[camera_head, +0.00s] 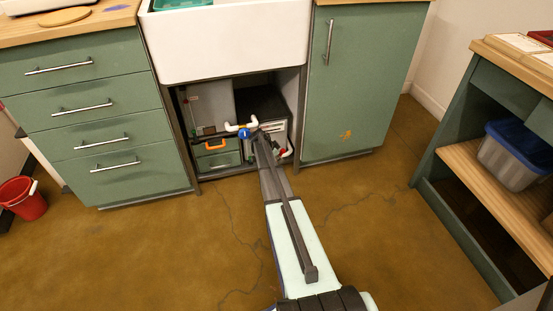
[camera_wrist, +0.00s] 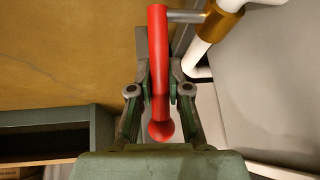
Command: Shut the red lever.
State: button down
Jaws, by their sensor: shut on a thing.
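The red lever (camera_wrist: 158,60) shows in the wrist view as a long red bar with a round knob at its near end. It joins a grey stem that runs right to a brass fitting (camera_wrist: 221,22) on white pipe (camera_wrist: 197,52). My gripper (camera_wrist: 158,88) has its two fingers on either side of the bar, closed on it. In the head view, my arm reaches into the open space under the sink, and the white pipe (camera_head: 237,126) and a blue part (camera_head: 244,133) show at its end.
The white sink (camera_head: 225,48) hangs above the opening. Drawers (camera_head: 85,110) flank it on the left and a green door (camera_head: 350,90) on the right. A toolbox with an orange handle (camera_head: 215,145) stands inside at left. The floor in front is clear.

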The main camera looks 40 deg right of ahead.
jog(key=c, duration=1.1)
grip_release()
jog(key=v, duration=0.7)
jog(key=shift+r, duration=0.2)
jog(key=shift+a, duration=0.1)
